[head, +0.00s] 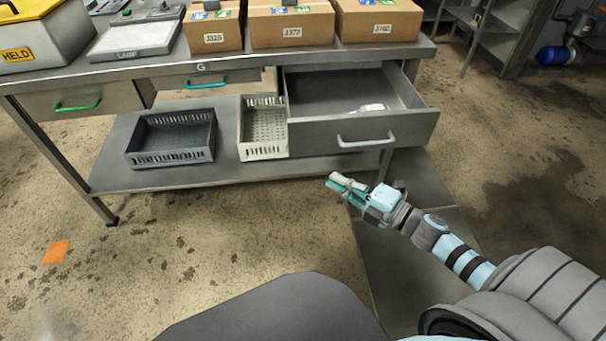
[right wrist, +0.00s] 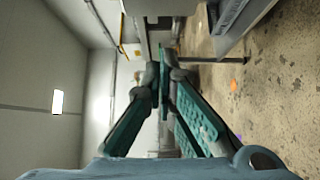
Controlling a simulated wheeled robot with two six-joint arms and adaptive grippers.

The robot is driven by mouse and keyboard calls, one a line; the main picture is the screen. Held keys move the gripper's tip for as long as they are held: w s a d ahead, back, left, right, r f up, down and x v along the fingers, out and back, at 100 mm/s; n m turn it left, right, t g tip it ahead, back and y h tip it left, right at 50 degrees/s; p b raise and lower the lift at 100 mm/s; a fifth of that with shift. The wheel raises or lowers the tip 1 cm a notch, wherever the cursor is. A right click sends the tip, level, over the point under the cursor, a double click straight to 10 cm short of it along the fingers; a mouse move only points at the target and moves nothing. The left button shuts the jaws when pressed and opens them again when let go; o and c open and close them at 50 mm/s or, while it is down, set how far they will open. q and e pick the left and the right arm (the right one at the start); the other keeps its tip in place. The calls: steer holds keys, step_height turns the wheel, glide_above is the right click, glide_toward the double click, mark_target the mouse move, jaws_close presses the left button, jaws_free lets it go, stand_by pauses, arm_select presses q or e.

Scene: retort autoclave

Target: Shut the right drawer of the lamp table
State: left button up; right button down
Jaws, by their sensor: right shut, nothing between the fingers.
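The lamp table (head: 270,60) is a grey metal bench with a lower shelf. Its right drawer (head: 410,128) is pulled well out and has a pale bar handle (head: 366,140). A small white bottle-like item (head: 370,108) lies inside it. My right gripper (head: 336,182) is shut and empty, in front of and below the drawer front, apart from the handle. In the right wrist view its teal-padded fingers (right wrist: 165,75) meet at the tips, and a grey table edge shows at the upper right. My left gripper is not in view.
A dark crate (head: 172,140) and a pale crate (head: 262,150) stand on the lower shelf. Cartons (head: 290,28) stand on top. Floor in front is clear, with an orange square (head: 56,252).

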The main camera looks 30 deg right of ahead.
mark_target(302, 148)
steer(key=x, duration=0.4)
steer(key=d+x, duration=0.1)
steer(key=x, duration=0.4)
steer(key=w+d+x, duration=0.1)
steer(key=x, duration=0.3)
steer(key=shift+w+d+r, duration=0.1)
steer(key=shift+w+d, duration=0.05)
steer(key=shift+w, duration=0.05)
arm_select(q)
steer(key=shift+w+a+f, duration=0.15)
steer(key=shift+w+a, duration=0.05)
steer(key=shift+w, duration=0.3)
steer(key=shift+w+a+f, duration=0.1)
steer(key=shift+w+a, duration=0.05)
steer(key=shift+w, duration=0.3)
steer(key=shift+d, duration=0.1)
arm_select(e)
steer(key=shift+r, duration=0.1)
